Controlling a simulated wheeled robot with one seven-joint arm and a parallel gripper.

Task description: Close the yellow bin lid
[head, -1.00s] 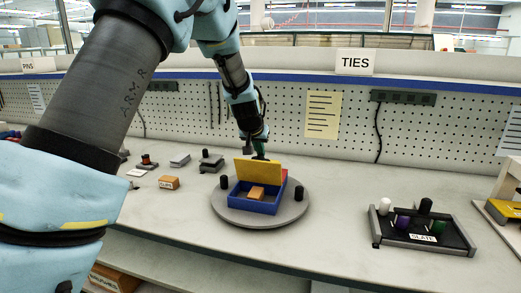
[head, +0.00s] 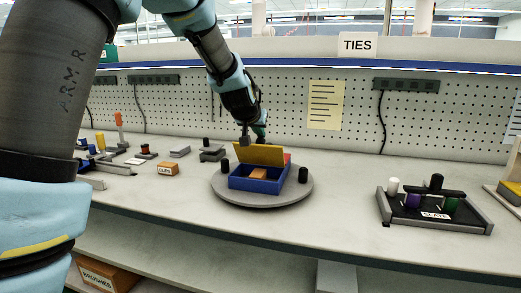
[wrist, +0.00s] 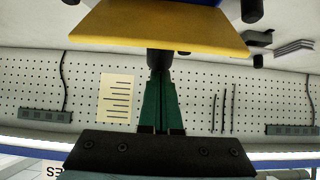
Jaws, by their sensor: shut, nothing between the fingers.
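An orange block (head: 258,174) shows inside the bin. My gripper (head: 259,133) is behind the lid, with its green fingers close to the lid's back; the lid hides part of that area. In the wrist view the lid (wrist: 165,28) spans the top, and my gripper (wrist: 160,75) has its fingers together, pointing at the lid's edge. I cannot tell whether they touch it.
The bin stands on a round grey turntable (head: 290,198) with black posts (head: 303,174) at its sides. Pegboard (head: 290,105) rises behind. The bench between turntable and tray is clear.

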